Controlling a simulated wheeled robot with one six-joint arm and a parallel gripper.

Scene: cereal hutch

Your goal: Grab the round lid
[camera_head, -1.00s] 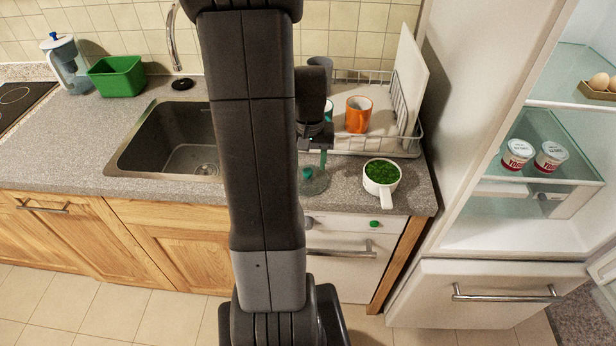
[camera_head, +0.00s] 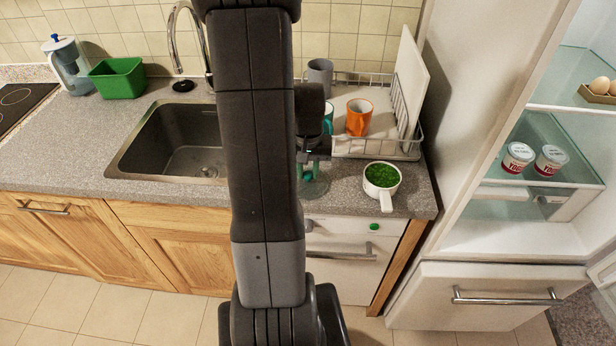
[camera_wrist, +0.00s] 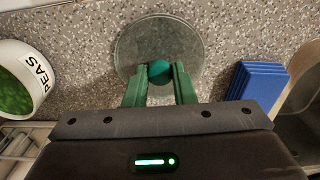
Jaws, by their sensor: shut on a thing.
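The round lid is a clear glass disc (camera_wrist: 190,42) with a teal-green knob (camera_wrist: 160,72). It lies over the grey speckled counter in the wrist view. My gripper (camera_wrist: 160,84) has its two green fingers on either side of the knob and is shut on it. In the head view, my gripper (camera_head: 310,172) is at the counter between the sink and the white peas cup, and the lid (camera_head: 318,189) shows faintly below it. My arm hides part of that area. I cannot tell whether the lid touches the counter.
The white cup of green peas (camera_head: 382,180) stands close to the right of the lid. A dish rack (camera_head: 405,150) with an orange mug (camera_head: 359,117) is behind. The sink (camera_head: 165,150) is at left. A blue stacked item (camera_wrist: 257,82) lies near the lid.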

